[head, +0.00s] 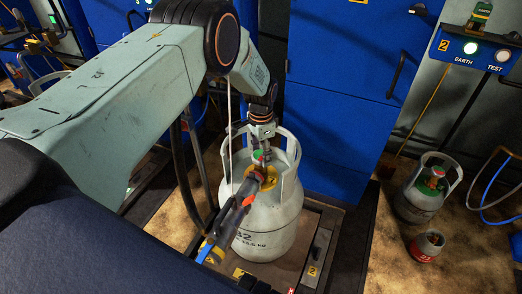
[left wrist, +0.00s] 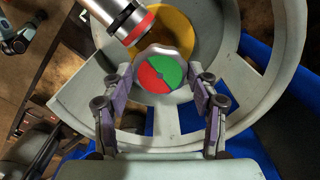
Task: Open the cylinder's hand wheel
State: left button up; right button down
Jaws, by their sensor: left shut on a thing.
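The gas cylinder (head: 278,228) is light grey and stands upright on a scale platform, with a guard collar (left wrist: 245,88) around its top. Its hand wheel (left wrist: 150,77) has a silver rim and a face of green and red halves. It shows small in the head view (head: 258,155). My left gripper (head: 263,146) reaches down inside the collar from above. In the left wrist view its two fingers (left wrist: 160,82) are shut on the wheel from both sides. A dark filling connector (head: 243,197) with orange parts sits at the valve beside the wheel. My right gripper is not in view.
A blue cabinet (head: 335,110) stands close behind the cylinder. The scale platform (head: 316,262) has a dark edge. To the right stand a small grey cylinder (head: 411,205) and a smaller red-and-grey one (head: 425,248). A blue earth-test box (head: 475,50) hangs at upper right.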

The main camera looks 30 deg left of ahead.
pick_arm(q)
jog(key=n, duration=0.4)
jog(key=shift+n, duration=0.3)
jog(key=n+p, duration=0.1)
jog(key=n, duration=0.3)
jog(key=shift+n, duration=0.3)
jog(key=n, duration=0.4)
jog(key=shift+d+n, duration=0.1)
jog(key=shift+n, duration=2)
jog(key=shift+s, duration=0.1)
jog(key=o, duration=1.2)
jog(key=shift+c, duration=0.2)
